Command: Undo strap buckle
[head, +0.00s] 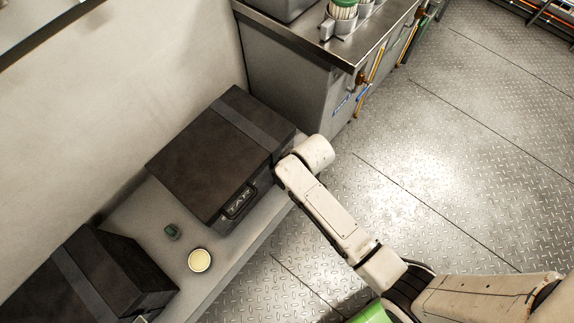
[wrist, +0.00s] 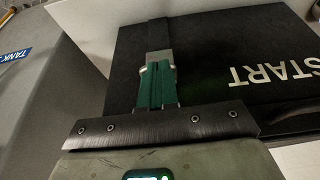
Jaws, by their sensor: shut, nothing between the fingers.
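A dark case (head: 195,155) lies on a pale bench, with a grey strap (head: 247,124) running over its lid and down the front side. In the wrist view the case front (wrist: 225,45) carries the white word START, and the strap (wrist: 158,36) runs to my fingers. My gripper (wrist: 158,66) has green fingers, shut together at the strap, with nothing seen held between them. Small pale metal parts show on both sides of the fingertips; I cannot tell whether they belong to the buckle. The buckle is otherwise hidden. In the head view my arm hides the gripper.
A second dark strapped case (head: 85,275) stands at the lower left. A small green object (head: 172,231) and a round cream-coloured disc (head: 200,260) lie on the bench (head: 150,215) between the cases. A metal cabinet (head: 300,75) stands beyond. The plate floor at right is clear.

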